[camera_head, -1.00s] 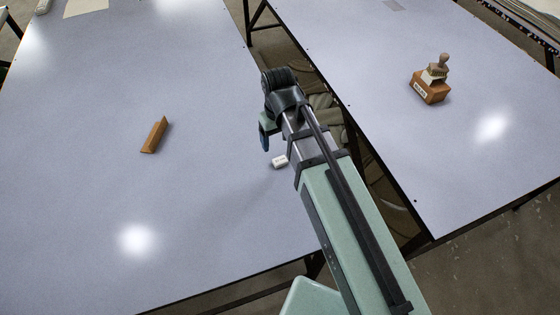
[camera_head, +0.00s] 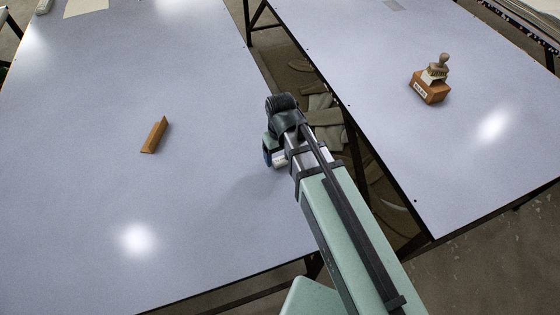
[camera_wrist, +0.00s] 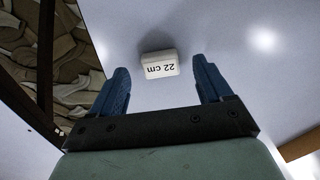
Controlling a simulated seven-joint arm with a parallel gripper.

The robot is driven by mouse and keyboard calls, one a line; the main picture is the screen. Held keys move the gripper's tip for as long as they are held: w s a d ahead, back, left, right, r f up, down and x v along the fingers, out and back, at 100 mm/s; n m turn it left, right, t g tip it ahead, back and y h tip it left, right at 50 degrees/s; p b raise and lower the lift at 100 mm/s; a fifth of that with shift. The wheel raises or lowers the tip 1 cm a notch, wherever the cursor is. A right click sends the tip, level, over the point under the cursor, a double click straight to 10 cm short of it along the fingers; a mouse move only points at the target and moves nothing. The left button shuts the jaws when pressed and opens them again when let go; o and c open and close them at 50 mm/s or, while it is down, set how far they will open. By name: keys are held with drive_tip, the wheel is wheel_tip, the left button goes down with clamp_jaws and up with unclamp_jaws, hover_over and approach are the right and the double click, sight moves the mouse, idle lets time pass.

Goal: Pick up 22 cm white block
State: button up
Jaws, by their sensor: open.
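The white block (camera_wrist: 159,64) marked "22 cm" lies on the left table, near its right edge. In the wrist view it sits just ahead of the fingertips, between their lines, with its text upside down. My gripper (camera_wrist: 160,78) is open, with blue fingers on either side of a gap, and nothing is held. In the head view my gripper (camera_head: 270,155) is over the table's right edge area, and the block (camera_head: 280,162) is mostly hidden behind it.
A brown wooden piece (camera_head: 155,135) lies on the left table (camera_head: 80,200). Wooden blocks are stacked (camera_head: 430,85) on the right table (camera_head: 480,170). A gap with cloths (camera_head: 322,110) below separates the tables. The left table's middle is otherwise clear.

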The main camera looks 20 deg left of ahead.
drive_tip(key=shift+f, duration=1.05)
drive_tip(key=shift+c, duration=0.4)
drive_tip(key=c, duration=1)
